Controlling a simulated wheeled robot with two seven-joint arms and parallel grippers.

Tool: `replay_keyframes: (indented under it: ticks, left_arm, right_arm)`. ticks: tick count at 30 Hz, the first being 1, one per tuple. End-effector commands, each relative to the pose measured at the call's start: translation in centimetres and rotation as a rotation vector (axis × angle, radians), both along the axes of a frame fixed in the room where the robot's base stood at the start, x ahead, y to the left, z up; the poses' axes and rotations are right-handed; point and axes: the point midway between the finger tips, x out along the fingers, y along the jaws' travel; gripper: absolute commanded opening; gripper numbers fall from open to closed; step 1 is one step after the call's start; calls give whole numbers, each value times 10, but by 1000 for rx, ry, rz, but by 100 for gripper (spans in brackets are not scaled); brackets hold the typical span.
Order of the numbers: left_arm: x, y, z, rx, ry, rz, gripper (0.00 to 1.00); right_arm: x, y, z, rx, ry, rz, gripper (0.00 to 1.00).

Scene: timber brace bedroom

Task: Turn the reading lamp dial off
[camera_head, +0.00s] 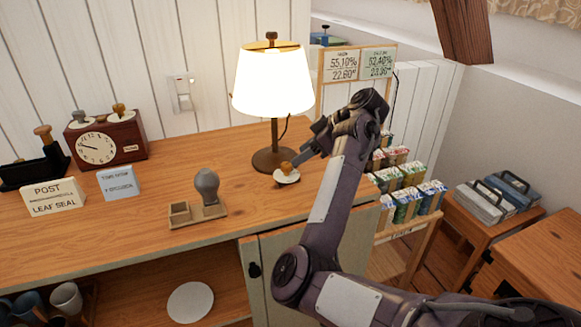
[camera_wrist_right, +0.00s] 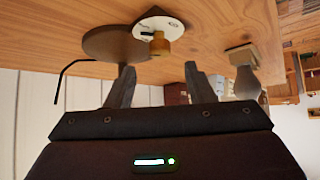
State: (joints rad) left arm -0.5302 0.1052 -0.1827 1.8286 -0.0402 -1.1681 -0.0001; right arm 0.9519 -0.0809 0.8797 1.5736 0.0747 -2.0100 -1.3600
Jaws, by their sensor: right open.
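The reading lamp (camera_head: 272,85) stands on the wooden counter, its white shade brightly lit, on a dark round base. Its dial is a white plate (camera_head: 287,178) with a wooden knob (camera_head: 286,167) at the front right of the base. In the right wrist view the knob (camera_wrist_right: 159,46) sits on the white plate (camera_wrist_right: 158,25) beside the lamp base (camera_wrist_right: 108,43). My right gripper (camera_head: 302,155) is close to the knob. The right wrist view shows its fingers (camera_wrist_right: 161,72) open on either side of the knob's line, apart from it. My left gripper is not in view.
A grey-handled stamp (camera_head: 206,187) on a wooden stand is left of the dial. A clock box (camera_head: 105,140) and signs (camera_head: 53,196) stand farther left. A rack of small packets (camera_head: 410,190) is behind my right arm. The counter front is mostly clear.

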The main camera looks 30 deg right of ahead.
Motion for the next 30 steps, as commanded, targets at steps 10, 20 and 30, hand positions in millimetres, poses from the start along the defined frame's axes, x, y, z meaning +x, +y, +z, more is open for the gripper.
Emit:
replay_keyframes:
  ticks: [10,20,30]
  left_arm:
    - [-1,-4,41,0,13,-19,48]
    - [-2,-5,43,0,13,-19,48]
    - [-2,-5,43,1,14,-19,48]
  right_arm:
    - [25,18,-31,1,2,1,48]
    - [31,23,-38,0,1,-1,48]
    - [31,22,-38,-1,1,0,18]
